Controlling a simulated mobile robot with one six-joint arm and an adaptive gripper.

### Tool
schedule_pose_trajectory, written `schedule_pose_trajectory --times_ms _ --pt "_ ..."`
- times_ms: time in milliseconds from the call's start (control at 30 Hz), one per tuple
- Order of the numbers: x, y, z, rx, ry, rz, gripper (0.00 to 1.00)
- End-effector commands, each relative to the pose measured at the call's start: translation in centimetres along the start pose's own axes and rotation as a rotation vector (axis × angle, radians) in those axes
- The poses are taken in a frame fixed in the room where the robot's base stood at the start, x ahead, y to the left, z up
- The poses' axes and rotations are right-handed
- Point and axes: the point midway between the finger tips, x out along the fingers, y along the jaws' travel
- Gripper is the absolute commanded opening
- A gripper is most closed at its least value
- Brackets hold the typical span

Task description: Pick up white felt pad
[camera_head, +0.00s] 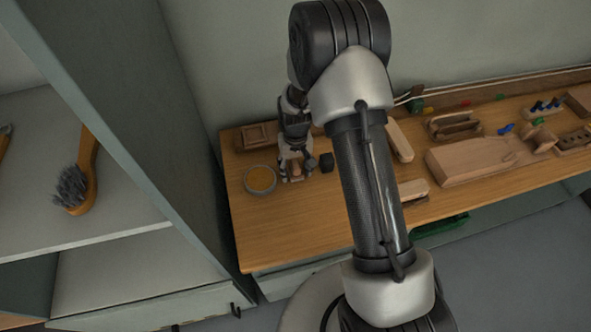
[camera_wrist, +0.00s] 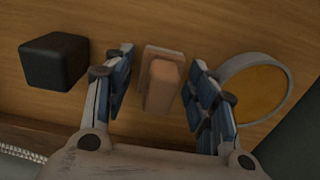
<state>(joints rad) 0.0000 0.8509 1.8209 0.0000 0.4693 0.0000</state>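I do not see a white felt pad clearly in either view. In the wrist view, my gripper (camera_wrist: 160,82) is open, with its two blue-lined fingers apart. Between the fingers is a small tan wooden block (camera_wrist: 163,85) on a flat light-brown piece (camera_wrist: 151,56); clear gaps show between it and both fingers. In the head view, my gripper (camera_head: 296,172) is low over the left end of the wooden bench (camera_head: 275,230), and my arm hides part of the bench.
A black cube (camera_wrist: 54,61) lies left of the fingers, and a round dish with an amber surface (camera_wrist: 255,92) is close to the right finger. A wooden tray (camera_head: 256,137) stands behind. Wooden blocks (camera_head: 478,160) lie to the right. A brush (camera_head: 78,180) is on the left shelf.

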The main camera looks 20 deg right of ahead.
Motion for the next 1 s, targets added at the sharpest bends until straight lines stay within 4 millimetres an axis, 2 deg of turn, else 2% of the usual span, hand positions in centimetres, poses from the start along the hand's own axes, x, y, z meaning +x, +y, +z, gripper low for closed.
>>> schedule_pose_trajectory --times_ms 67,567,833,1000 --pt "0.0 0.0 0.0 0.000 0.000 0.000 0.44" --pt "0.0 0.0 0.0 0.000 0.000 0.000 0.11" --pt "-0.2 0.0 0.0 0.000 0.000 0.000 0.11" --pt "-1.4 0.0 -0.1 0.000 0.001 0.000 0.11"
